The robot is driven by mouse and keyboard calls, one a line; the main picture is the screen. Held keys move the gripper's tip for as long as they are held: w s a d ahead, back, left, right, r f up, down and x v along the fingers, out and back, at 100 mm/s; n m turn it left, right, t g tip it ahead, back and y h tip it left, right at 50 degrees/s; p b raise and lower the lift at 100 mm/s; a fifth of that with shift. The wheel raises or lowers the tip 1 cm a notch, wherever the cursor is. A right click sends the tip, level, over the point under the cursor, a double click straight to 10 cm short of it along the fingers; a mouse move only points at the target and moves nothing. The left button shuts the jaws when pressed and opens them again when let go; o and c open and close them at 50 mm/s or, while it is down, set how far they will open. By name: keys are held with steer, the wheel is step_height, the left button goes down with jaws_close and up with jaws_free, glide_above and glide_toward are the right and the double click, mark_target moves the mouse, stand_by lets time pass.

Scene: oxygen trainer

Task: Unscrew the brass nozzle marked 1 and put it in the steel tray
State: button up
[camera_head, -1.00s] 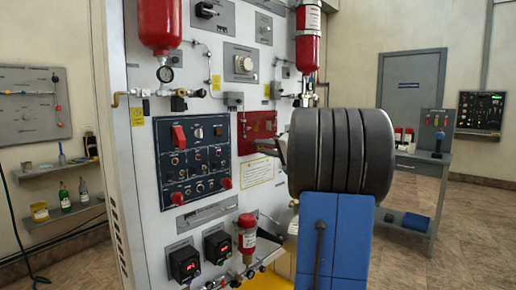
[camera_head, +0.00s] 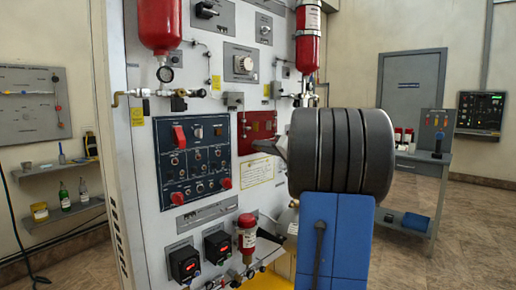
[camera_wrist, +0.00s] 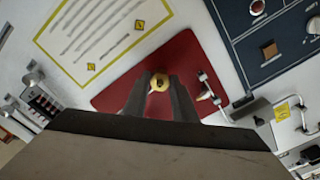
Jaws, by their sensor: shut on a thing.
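The brass nozzle (camera_wrist: 159,82) shows between my fingertips in the wrist view, in front of the red plate (camera_wrist: 120,85). It has a small dark mark on its face that I cannot read clearly. My gripper (camera_wrist: 160,88) is shut on it, one finger on each side. I cannot tell whether the nozzle still sits in the plate. In the head view my gripper (camera_head: 267,147) reaches left to the red plate (camera_head: 258,124), and the nozzle is hidden there. I cannot make out the steel tray in either view.
A dark blue switch panel (camera_head: 194,158) is left of the red plate. A yellow-edged notice (camera_head: 257,171) hangs below it. Red cylinders (camera_head: 308,40) and pipes stick out above. A small red bottle (camera_head: 247,232) and black display boxes (camera_head: 186,263) stand out below.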

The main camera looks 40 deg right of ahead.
steer(key=shift+f, duration=0.1)
steer(key=shift+n, duration=0.6)
steer(key=o, duration=1)
steer(key=shift+s, duration=0.1)
steer(key=shift+s+d+m, duration=0.15)
steer(key=shift+s+m, duration=1.55)
steer(key=shift+s, duration=0.1)
